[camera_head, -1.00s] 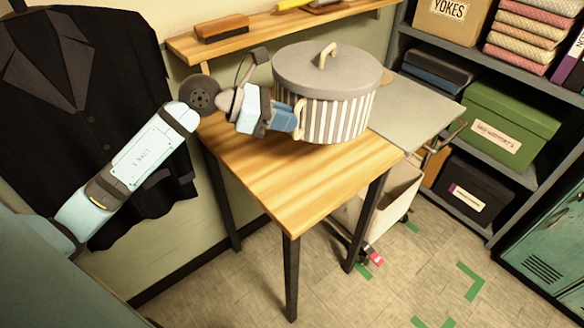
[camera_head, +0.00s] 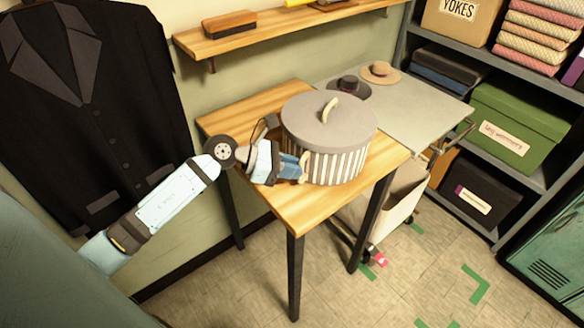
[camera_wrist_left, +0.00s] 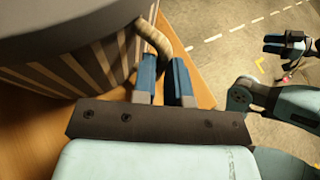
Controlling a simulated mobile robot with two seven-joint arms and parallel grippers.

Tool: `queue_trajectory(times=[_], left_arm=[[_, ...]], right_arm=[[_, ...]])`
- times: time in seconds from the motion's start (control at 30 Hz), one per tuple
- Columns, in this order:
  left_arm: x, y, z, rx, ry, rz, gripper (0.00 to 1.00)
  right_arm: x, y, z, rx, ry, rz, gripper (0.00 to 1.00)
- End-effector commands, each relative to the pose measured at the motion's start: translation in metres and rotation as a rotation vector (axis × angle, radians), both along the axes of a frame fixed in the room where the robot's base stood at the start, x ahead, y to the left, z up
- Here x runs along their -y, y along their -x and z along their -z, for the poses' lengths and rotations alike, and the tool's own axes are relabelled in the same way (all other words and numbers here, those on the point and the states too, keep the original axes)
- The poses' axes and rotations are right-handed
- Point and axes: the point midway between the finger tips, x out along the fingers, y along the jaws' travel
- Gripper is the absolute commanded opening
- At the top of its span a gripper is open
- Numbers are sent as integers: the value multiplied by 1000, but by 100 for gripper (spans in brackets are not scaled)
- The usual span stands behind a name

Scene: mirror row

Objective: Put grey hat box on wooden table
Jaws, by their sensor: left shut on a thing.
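The grey hat box (camera_head: 338,168) has a plain grey lid with a beige loop handle and a body with grey and white vertical stripes. It is upright over the middle of the wooden table (camera_head: 302,213); I cannot tell whether its base touches the top. My left gripper (camera_head: 303,167) is shut on the box's beige side handle, at its left side. In the left wrist view the handle curves down between the blue fingers (camera_wrist_left: 165,75), beside the striped wall. My right gripper (camera_wrist_left: 287,47) shows small at the upper right of that view, away from the box, its jaws unclear.
A grey tabletop (camera_head: 400,110) with a dark hat (camera_head: 348,86) and a tan hat (camera_head: 381,72) adjoins behind right. A wall shelf (camera_head: 280,32) runs above the table. A dark jacket (camera_head: 90,110) hangs left. The table's front corner is bare.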

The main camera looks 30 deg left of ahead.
Motion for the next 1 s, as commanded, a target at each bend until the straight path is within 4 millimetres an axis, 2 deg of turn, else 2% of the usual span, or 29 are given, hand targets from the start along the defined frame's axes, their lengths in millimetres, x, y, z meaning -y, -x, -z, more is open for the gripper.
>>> queue_trajectory(times=[0.13,0.17,0.27,0.53,0.67,1.0], left_arm=[[0,0,1,-4,-1,0,0],[0,1,2,-8,-1,1,18],[0,1,2,-7,-1,1,40],[0,1,1,-5,-1,1,40],[-7,5,-1,-5,-3,0,40],[-58,43,-26,-8,-4,1,40]], right_arm=[[-1,-1,-1,3,-1,-1,43],[-1,-1,-1,4,-2,0,43],[-2,-3,-2,5,-5,1,43],[-5,-6,-4,10,-12,5,43],[-5,-6,-4,10,-14,8,43],[-4,-5,1,12,-9,4,43]])
